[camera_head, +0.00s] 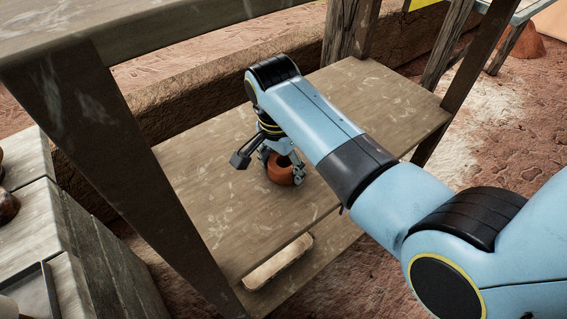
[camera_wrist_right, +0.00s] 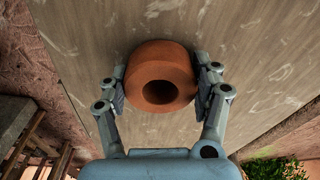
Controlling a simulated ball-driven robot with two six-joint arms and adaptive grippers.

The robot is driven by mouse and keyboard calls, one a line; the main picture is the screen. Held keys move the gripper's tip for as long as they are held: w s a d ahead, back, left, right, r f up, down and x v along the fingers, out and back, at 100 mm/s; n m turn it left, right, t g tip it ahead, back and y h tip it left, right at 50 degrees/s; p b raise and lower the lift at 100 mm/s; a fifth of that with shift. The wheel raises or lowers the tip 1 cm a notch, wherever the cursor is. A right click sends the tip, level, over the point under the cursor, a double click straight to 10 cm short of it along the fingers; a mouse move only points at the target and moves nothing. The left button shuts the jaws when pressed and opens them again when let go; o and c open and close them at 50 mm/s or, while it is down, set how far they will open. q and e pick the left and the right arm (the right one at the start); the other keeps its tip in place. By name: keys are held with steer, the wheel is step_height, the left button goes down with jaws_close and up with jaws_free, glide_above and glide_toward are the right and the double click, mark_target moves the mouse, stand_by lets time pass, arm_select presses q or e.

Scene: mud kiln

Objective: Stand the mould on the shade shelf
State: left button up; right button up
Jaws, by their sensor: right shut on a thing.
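The mould is a round orange-brown clay piece (camera_head: 281,170) with a hole in its top. It is at the middle of the wooden shelf (camera_head: 225,215) in the head view. In the right wrist view the mould (camera_wrist_right: 160,58) sits between the two fingers, its round opening facing the camera. My right gripper (camera_head: 284,174) points down and is shut on the mould's sides. The mould appears to be at the shelf surface, but its underside is hidden, so I cannot tell whether it touches. My left gripper is not in view.
Dark posts frame the shelf, one (camera_head: 150,170) at the left, and a plank (camera_head: 180,20) crosses above. A pale oblong thing (camera_head: 278,262) lies on a lower level in front. The shelf around the mould is clear. A mud wall (camera_head: 205,85) runs behind.

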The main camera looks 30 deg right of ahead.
mark_target(281, 164)
steer(key=o, duration=1.5)
steer(key=r, duration=0.5)
steer(key=r+p, duration=0.1)
steer(key=r, duration=0.1)
steer(key=shift+s+a+r, duration=0.1)
steer(key=shift+a+r, duration=0.2)
steer(key=shift+a, duration=0.05)
